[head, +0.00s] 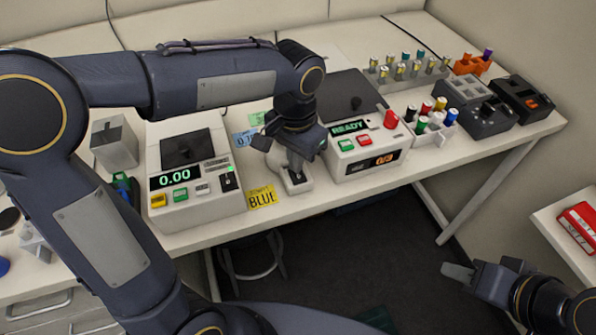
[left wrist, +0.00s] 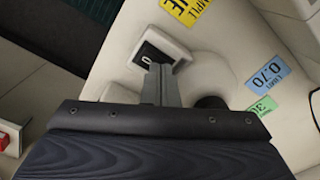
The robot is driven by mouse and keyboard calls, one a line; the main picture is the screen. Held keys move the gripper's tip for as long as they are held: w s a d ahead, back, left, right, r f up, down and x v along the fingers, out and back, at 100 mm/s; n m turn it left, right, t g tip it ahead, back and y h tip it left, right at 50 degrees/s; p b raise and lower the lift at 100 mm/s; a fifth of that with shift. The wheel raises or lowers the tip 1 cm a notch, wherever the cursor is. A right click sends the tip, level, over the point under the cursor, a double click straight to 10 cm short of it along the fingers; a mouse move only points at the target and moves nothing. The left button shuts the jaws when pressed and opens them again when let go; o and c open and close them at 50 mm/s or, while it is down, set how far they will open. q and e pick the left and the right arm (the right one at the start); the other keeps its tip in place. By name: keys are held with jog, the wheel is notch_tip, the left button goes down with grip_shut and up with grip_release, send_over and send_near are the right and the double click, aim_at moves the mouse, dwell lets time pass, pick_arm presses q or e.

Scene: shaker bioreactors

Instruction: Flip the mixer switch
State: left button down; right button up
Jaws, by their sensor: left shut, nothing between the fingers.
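The mixer (head: 302,186) is a small off-white device near the table's front edge, between two larger machines. Its black switch plate (head: 297,176) is on the front face and also shows in the left wrist view (left wrist: 150,53), with a small light mark on it. My left gripper (head: 296,168) is shut and empty, pointing down with its fingertips right at the switch. In the left wrist view the shut fingertips (left wrist: 161,68) are beside the switch plate; I cannot tell whether they touch it. My right gripper (head: 458,273) is away over the floor, its jaw opening unclear.
A machine reading 0.00 (head: 200,205) stands left of the mixer, and one reading READY (head: 350,165) stands right. Yellow (head: 262,197), blue (head: 244,138) and green labels lie nearby. Vial racks (head: 432,137) are at the right. Open floor lies in front.

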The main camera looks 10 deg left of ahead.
pick_arm(q)
jog(key=shift+r+p, duration=3.1)
jog(key=shift+r, duration=0.4)
jog(key=s+a+n+t+h, duration=0.1)
jog(key=s+a+n+t, duration=0.1)
jog(key=s, duration=0.3)
jog(key=s+a+n+t+h, duration=0.1)
jog(key=s+a+n, duration=0.1)
jog(key=s+a, duration=0.2)
jog(key=s+a+f+n+t+h, duration=0.1)
jog(key=s+a+n+t, duration=0.1)
jog(key=s, duration=0.5)
jog(key=shift+s+a+n+t+h, duration=0.1)
jog(key=shift+a+n+t+h, duration=0.25)
jog(key=shift+a+n, duration=0.2)
